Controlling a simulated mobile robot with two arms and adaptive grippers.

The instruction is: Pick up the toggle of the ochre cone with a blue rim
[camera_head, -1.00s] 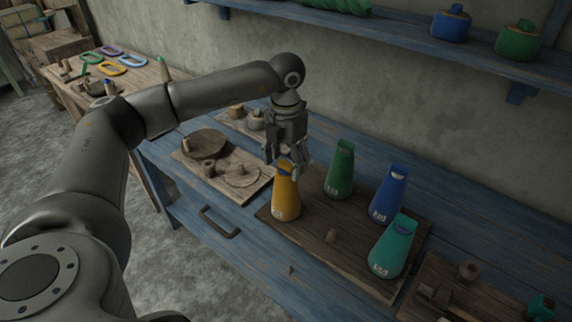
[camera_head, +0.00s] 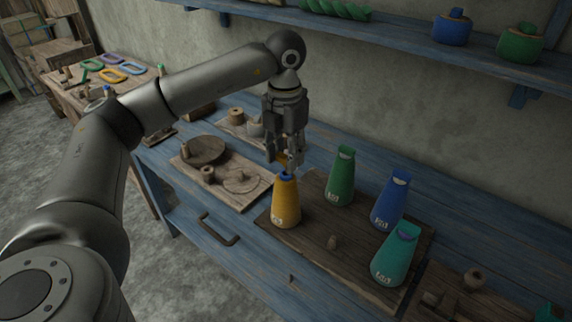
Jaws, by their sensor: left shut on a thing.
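The ochre cone with a blue rim (camera_head: 286,205) stands upright on a dark wooden board (camera_head: 335,268), at the board's left end. My left gripper (camera_head: 287,160) points down just above the cone's top. It is shut on a small ochre piece, the toggle (camera_head: 282,158), which shows partly between the fingers. The toggle appears a little above the blue rim, which is now exposed. My right gripper is out of view.
A green cone (camera_head: 341,178), a blue cone (camera_head: 389,200) and a teal cone (camera_head: 396,256) stand on the same board. A wooden tray (camera_head: 236,193) with round pieces lies to the left. A blue shelf (camera_head: 400,30) hangs above at the back.

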